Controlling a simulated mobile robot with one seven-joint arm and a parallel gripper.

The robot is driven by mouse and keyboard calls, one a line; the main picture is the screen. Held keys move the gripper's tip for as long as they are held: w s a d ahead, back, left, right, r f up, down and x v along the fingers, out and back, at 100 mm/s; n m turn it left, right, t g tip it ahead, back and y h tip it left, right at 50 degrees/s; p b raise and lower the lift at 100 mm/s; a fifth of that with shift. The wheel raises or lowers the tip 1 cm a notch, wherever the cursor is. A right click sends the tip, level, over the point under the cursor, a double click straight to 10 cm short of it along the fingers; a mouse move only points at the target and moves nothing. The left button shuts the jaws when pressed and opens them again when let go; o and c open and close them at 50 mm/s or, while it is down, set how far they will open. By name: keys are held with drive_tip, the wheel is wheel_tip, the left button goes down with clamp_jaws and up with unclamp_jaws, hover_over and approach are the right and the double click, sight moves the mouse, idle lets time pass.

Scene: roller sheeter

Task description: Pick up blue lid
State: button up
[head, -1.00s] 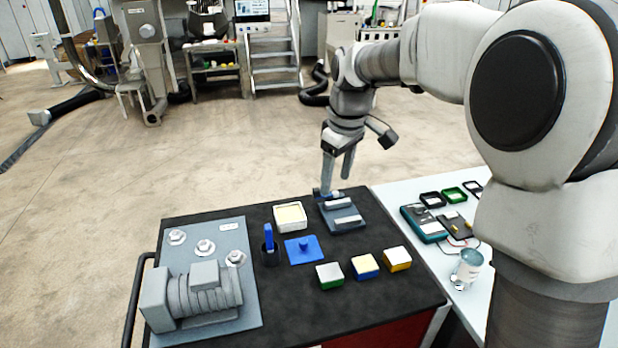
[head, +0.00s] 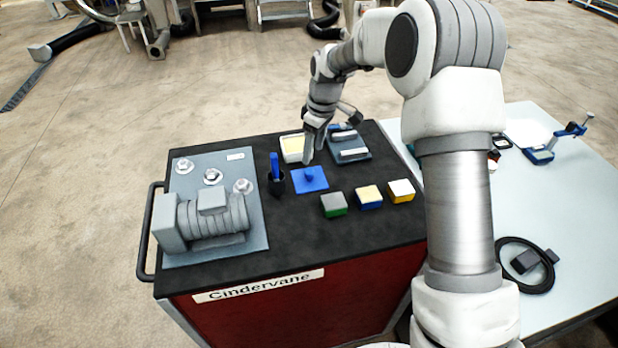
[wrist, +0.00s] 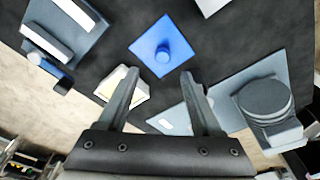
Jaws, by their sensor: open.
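The blue lid (head: 309,180) is a flat square plate with a round knob in its middle. It lies on the black cart top (head: 290,235). In the wrist view the blue lid (wrist: 163,47) shows beyond the fingertips, with its knob a little right of centre. My gripper (head: 313,158) is above the cart, near the lid's far edge, apart from the lid as far as I can tell. In the wrist view my gripper (wrist: 160,85) is open, with nothing between its fingers.
A white box with a yellowish inside (head: 292,147) stands behind the lid. A black cup with a blue item (head: 277,180) is at its left. Green (head: 334,205), blue (head: 369,196) and yellow (head: 401,190) boxes stand at the front right. A grey fixture (head: 348,146) is behind right.

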sight(309, 171)
drive_tip(key=shift+a+f+p, duration=0.15)
drive_tip(key=shift+f, duration=1)
drive_tip(key=shift+a+f+p, duration=0.1)
drive_tip(key=shift+a+f, duration=0.1)
drive_tip(key=shift+f, duration=0.95)
drive_tip(key=shift+a+f+p, duration=0.15)
drive_tip(key=shift+f, duration=1)
clamp_jaws()
